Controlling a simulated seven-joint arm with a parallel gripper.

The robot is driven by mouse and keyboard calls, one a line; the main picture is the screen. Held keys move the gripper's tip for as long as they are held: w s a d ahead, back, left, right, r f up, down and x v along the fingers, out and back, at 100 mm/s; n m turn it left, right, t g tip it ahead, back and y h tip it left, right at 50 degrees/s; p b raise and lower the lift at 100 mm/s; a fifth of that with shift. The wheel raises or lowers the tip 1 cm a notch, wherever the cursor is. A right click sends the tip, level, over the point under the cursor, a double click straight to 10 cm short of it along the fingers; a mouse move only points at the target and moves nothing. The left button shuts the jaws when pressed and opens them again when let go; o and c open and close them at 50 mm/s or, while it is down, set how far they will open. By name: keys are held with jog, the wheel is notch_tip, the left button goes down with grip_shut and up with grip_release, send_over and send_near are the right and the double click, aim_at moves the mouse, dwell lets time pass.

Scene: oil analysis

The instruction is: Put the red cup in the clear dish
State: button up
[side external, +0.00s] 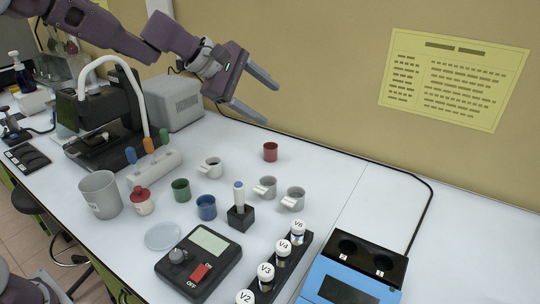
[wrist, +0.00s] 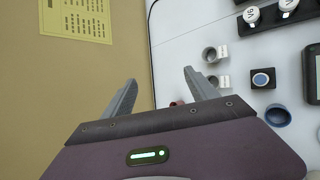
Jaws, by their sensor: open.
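The small red cup (side external: 270,152) stands upright on the white bench near the wall. In the wrist view only a sliver of the red cup (wrist: 177,103) shows at the edge of my gripper body. The clear dish (side external: 163,236) is a flat, pale round dish lying on the bench at the front, left of the black device; I do not make it out in the wrist view. My gripper (side external: 263,96) is open and empty, held in the air above and to the left of the red cup. Its two spread fingers also show in the wrist view (wrist: 159,83).
Grey handled cups (side external: 267,187), a green cup (side external: 181,189), a blue cup (side external: 206,207) and a red-capped bottle (side external: 143,201) stand between cup and dish. A black holder with a pen-like item (side external: 240,213), a scale-like device (side external: 199,262) and a vial rack (side external: 275,274) are nearby.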

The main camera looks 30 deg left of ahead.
jog(key=w+a+f+n, duration=0.4)
jog(key=w+f+n, duration=0.1)
jog(key=w+f, duration=0.2)
jog(key=n+y, duration=0.2)
jog(key=n, duration=0.7)
send_near(271, 152)
jog(key=shift+t, duration=0.4)
jog(key=w+f, duration=0.3)
jog(key=shift+w+f, duration=0.15)
jog(key=shift+f, duration=0.1)
jog(key=x, duration=0.6)
jog(key=shift+w, duration=0.45)
jog(key=shift+c, duration=0.5)
grip_shut()
